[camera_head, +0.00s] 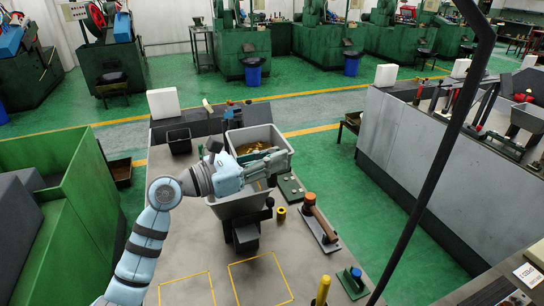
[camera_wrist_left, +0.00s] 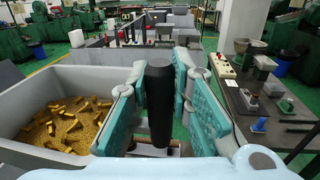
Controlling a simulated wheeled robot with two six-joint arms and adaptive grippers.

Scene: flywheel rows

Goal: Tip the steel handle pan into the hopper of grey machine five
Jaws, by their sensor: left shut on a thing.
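My left gripper (camera_head: 262,166) is shut on a black handle (camera_wrist_left: 160,98), which stands between its fingers in the left wrist view. The grey steel pan (camera_head: 231,133) is just behind the gripper in the head view, and its wall also shows at the left of the wrist view (camera_wrist_left: 85,78). The pan is roughly level and holds many small brass-coloured pieces (camera_wrist_left: 70,125). A grey hopper (camera_head: 238,207) on a dark stand is below and in front of the gripper, partly covered by it. I cannot read a machine number. My right gripper is not in view.
A control box (camera_head: 291,188), a brown-handled lever (camera_head: 320,226), a yellow post (camera_head: 322,291) and a blue-topped block (camera_head: 353,277) are on the bench's right side. A small black bin (camera_head: 179,140) is at its far left. The yellow-marked front area is clear.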

